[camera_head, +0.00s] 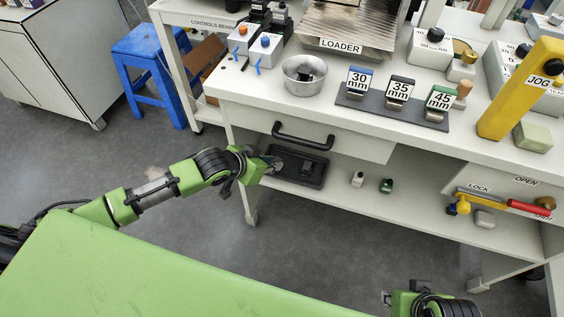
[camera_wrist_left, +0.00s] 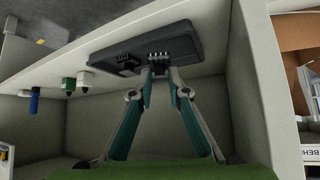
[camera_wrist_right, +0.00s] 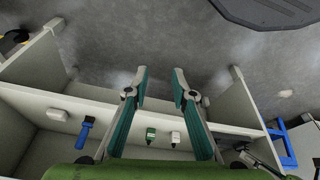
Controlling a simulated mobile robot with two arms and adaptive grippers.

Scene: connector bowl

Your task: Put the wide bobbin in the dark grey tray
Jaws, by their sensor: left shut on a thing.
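The dark grey tray (camera_head: 322,180) lies on the lower shelf under the bench; it also shows in the left wrist view (camera_wrist_left: 101,53). My left gripper (camera_head: 271,166) is at the tray's left end. In the left wrist view its fingertips (camera_wrist_left: 159,74) are shut on a small dark piece with pale prongs (camera_wrist_left: 158,57), seen against the tray. This may be the wide bobbin; its width is hard to judge. Whether it touches the tray floor I cannot tell. Another black piece (camera_wrist_left: 128,66) is in the tray beside it. My right gripper (camera_wrist_right: 159,86) is open and empty, away from the shelf.
A drawer with a black handle (camera_head: 303,137) overhangs the tray. A metal bowl (camera_head: 305,85) stands on the bench top. The shelf between tray and bottles is clear.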

